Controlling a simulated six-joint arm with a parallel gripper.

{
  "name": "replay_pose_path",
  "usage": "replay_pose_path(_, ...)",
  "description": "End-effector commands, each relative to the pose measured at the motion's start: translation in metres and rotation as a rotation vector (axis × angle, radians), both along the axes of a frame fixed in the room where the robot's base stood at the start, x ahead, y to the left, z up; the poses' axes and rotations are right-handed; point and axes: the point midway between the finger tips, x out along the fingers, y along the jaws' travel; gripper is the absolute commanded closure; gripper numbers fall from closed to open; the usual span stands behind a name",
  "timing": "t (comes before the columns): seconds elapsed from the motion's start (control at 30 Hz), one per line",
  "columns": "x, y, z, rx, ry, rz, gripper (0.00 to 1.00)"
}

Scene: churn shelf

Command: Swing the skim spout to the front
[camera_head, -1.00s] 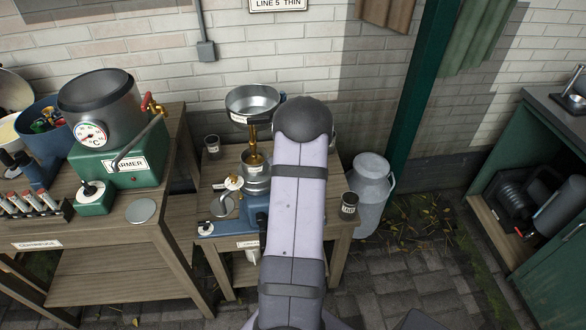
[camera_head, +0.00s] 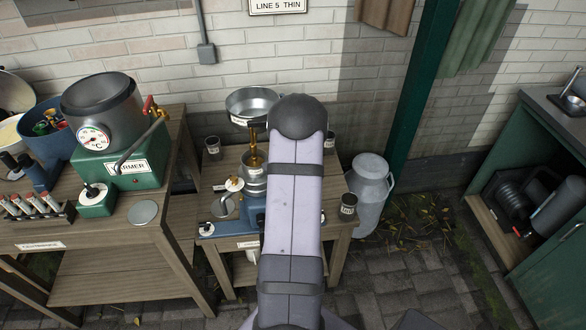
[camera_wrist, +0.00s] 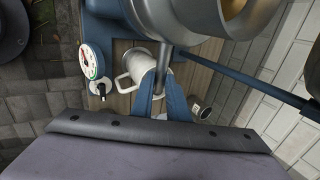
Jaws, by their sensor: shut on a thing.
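The separator stands on the middle wooden table, with a steel bowl (camera_head: 253,103) on top, a brass column (camera_head: 255,145) and a blue base (camera_head: 253,212). In the wrist view, a thin steel spout (camera_wrist: 162,62) comes out from under the round metal body (camera_wrist: 185,18). My gripper (camera_wrist: 162,92) is shut on this spout, with one blue finger on each side. A white jug (camera_wrist: 138,66) stands below and beside the spout. In the head view my arm hides the spout and my gripper.
A dial gauge (camera_wrist: 92,60) and a dark-topped cup (camera_wrist: 201,109) are near the gripper. The green warmer (camera_head: 120,162) stands on the left bench. A dark labelled can (camera_head: 349,203) sits at the table's right edge, beside a grey milk can (camera_head: 371,192).

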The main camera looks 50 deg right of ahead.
Motion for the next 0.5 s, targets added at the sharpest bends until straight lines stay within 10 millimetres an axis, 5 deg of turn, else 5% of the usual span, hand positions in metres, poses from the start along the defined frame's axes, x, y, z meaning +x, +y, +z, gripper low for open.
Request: replay_pose_path(0.5,-0.019,0.037,0.006,0.002,0.005,-0.33,1.0)
